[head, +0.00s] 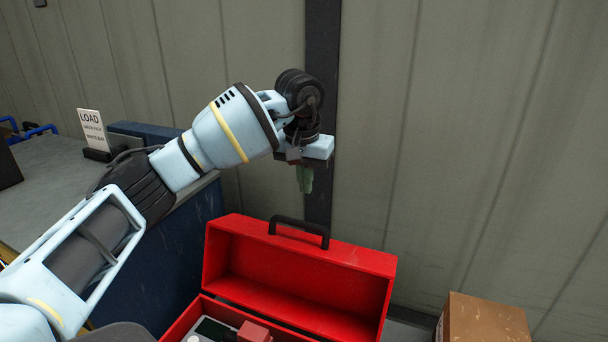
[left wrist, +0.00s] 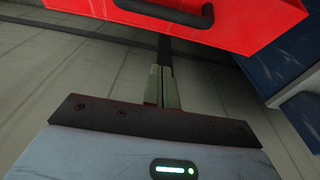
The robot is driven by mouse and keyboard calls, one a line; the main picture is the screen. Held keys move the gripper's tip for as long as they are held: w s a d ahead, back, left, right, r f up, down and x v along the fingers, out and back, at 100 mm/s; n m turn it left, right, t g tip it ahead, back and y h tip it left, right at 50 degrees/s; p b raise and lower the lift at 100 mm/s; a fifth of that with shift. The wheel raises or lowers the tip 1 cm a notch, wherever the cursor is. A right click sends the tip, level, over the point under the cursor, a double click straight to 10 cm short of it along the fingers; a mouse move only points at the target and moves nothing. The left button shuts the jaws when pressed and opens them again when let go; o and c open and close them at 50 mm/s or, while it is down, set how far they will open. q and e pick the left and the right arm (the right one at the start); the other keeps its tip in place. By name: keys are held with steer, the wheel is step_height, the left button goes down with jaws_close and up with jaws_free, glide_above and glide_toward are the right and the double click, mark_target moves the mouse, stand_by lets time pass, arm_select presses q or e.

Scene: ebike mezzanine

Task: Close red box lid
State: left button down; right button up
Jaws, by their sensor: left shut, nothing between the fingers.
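The red box (head: 191,322) stands at the bottom middle of the head view with its red lid (head: 330,262) raised open at the back. A black handle (head: 299,229) sits on the lid's top edge. My left gripper (head: 305,180) is above and behind the raised lid, fingers pointing down, shut and empty. In the left wrist view the shut green fingers (left wrist: 162,88) point toward the lid (left wrist: 235,22) and its handle, apart from them as far as I can tell. My right gripper is not in view.
Inside the box are a red item (head: 254,332) and other partly cut-off things. A cardboard box (head: 485,320) stands at the lower right. A grey counter (head: 45,185) with a LOAD sign (head: 94,130) is at the left. The panelled wall (head: 450,130) rises close behind.

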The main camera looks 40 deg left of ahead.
mark_target(299, 236)
arm_select(q)
steer(key=f, duration=0.1)
steer(key=s+f+p, duration=0.1)
steer(key=f, duration=0.1)
steer(key=s+f, duration=0.1)
steer(key=f, duration=0.1)
steer(key=shift+d, duration=0.25)
steer(key=shift+s+d+p, duration=0.1)
steer(key=shift+s+p, duration=0.25)
steer(key=shift+s, duration=0.05)
steer(key=shift+s+f, duration=0.1)
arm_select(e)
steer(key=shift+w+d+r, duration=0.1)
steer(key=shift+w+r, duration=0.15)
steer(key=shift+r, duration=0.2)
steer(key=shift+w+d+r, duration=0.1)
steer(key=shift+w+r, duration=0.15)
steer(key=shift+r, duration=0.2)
arm_select(q)
steer(key=shift+s, duration=0.15)
steer(key=shift+s+d+r+t, duration=0.2)
steer(key=shift+s+r+t, duration=0.2)
steer(key=shift+t, duration=0.2)
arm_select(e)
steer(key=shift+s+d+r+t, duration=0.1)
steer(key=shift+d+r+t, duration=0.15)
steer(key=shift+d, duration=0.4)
